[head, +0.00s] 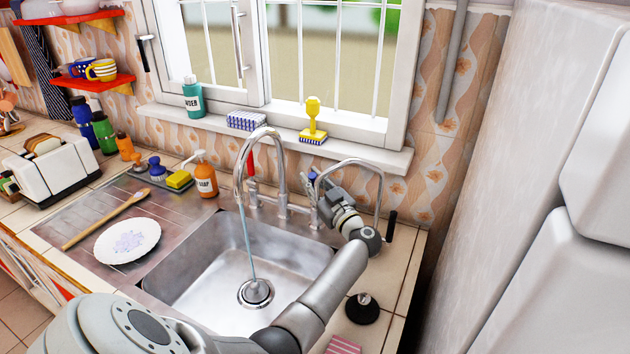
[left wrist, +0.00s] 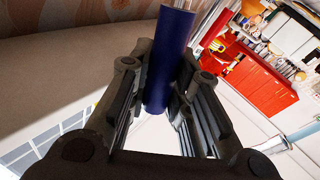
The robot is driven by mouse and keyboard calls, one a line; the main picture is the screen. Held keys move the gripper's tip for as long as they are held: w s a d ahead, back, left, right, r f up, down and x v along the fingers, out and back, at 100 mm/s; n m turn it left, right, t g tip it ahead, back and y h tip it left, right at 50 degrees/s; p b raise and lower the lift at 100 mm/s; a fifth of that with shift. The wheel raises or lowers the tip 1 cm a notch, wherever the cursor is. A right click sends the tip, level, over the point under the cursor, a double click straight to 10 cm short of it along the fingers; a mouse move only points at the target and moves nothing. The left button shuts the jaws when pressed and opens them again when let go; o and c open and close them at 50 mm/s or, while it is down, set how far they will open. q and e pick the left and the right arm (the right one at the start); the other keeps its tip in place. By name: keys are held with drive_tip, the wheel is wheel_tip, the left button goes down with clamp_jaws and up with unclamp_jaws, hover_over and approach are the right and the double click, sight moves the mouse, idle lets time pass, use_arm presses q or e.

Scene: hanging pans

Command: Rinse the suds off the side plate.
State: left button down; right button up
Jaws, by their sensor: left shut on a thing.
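The white side plate (head: 118,254) lies on the metal drainboard left of the sink, with pale lilac suds (head: 128,242) on its middle. The curved tap (head: 280,165) stands behind the sink (head: 190,282), and a thin stream of water (head: 249,245) falls from it to the drain. My left gripper (head: 318,188) is behind the sink, right of the tap, shut on the blue tap handle (head: 312,177). In the left wrist view the blue handle (left wrist: 168,65) stands between the fingers. My right gripper is not in view.
A wooden spoon (head: 105,220) lies behind the plate. A second thin spout (head: 350,162) arches near my left wrist. A black plug (head: 362,309) sits right of the sink.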

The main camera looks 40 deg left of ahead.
use_arm(q)
drive_tip(key=c, duration=1.3)
unclamp_jaws()
drive_tip(key=shift+d, duration=0.1)
drive_tip(key=v, duration=1.2)
